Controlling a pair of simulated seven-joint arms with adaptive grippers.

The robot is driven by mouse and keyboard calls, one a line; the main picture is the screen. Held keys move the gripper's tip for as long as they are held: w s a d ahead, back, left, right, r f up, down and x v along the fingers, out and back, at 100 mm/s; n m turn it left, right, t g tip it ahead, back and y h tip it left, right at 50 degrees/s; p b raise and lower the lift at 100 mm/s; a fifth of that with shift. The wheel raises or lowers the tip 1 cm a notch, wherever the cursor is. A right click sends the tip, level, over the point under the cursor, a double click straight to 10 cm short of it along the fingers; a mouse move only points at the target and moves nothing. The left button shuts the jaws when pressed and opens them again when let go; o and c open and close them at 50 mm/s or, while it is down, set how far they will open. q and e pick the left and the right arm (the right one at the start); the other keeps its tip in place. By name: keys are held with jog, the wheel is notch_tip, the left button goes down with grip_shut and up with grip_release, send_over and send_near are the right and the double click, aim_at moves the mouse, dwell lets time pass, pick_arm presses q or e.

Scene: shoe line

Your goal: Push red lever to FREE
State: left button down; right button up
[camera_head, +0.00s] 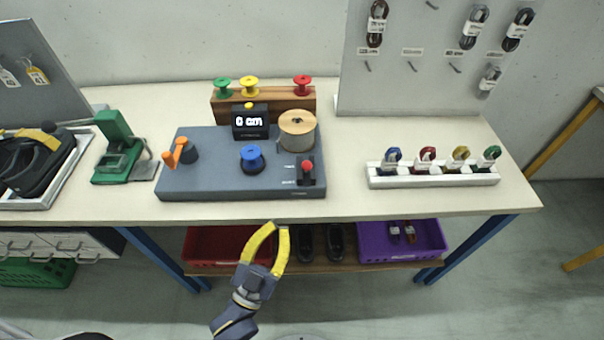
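The red lever (306,167) is a red-topped knob on a dark slot at the right front corner of the grey winding machine (220,190). Small white labels sit beside it, too small to read for certain. The machine also carries an orange crank, a blue spool, a beige spool and a display reading "0 cm". My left gripper (277,228) has yellow fingers spread apart, empty, in front of the table's front edge, below and left of the lever and apart from it. My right gripper does not show.
A green device (115,145) stands left of the machine. A white rack (432,178) with several coloured lace bundles stands to the right. A wooden stand (265,103) with three spools is behind. The table between machine and rack is clear. Red and purple bins (400,257) sit below.

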aim_at(306, 169)
pick_arm(q)
jog(key=x, duration=1.4)
jog(key=shift+w+a, duration=0.15)
dwell(0.5)
jog(key=shift+w+r+g+y, duration=0.15)
jog(key=shift+g+y, duration=0.15)
jog(key=shift+y, duration=0.1)
